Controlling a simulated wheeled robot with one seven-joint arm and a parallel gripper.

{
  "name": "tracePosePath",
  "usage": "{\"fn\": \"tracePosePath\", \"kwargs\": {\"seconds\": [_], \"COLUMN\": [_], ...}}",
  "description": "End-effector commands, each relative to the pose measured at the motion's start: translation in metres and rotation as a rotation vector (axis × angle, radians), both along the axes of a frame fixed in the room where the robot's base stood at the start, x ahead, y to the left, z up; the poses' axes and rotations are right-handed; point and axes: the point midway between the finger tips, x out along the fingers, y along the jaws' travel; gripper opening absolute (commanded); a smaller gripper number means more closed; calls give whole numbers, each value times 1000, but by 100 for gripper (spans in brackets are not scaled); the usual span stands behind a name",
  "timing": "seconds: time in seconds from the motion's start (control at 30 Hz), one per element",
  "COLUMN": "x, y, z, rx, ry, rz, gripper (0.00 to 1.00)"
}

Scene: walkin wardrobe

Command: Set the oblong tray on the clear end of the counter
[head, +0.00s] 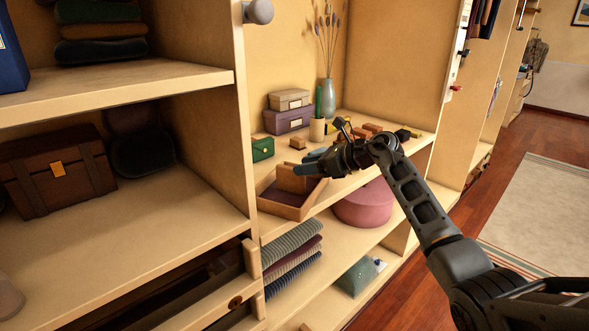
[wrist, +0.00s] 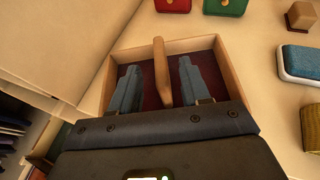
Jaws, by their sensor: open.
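The oblong tray (head: 285,206) is a shallow wooden box with a dark red lining and an upright wooden divider or handle across its middle. It lies at the left front of the counter (head: 406,146), close to the front edge and the left wall panel. It also shows in the wrist view (wrist: 196,44). My gripper (head: 308,168) is open over the tray. In the wrist view its two fingers (wrist: 159,88) stand one on each side of the upright piece, with gaps showing. The tray's near side is hidden by my gripper.
Behind the tray are a green box (head: 262,149), stacked boxes (head: 289,118), a pen cup (head: 317,129) and a vase (head: 327,98). Several small brown blocks lie along the counter's right part. A blue-and-white object (wrist: 299,64) is right of the tray in the wrist view.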

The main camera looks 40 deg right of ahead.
Motion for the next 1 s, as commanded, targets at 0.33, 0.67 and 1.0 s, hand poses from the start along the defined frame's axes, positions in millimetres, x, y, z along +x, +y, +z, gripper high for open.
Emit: {"fn": "tracePosePath", "kwargs": {"seconds": [0.33, 0.67, 1.0], "x": [-48, -56, -57], "y": [-23, -25, 73], "z": [22, 25, 9], "rx": [1, 0, 305], "ry": [-1, 0, -90], "rz": [-2, 0, 55], "gripper": [46, 46, 46]}}
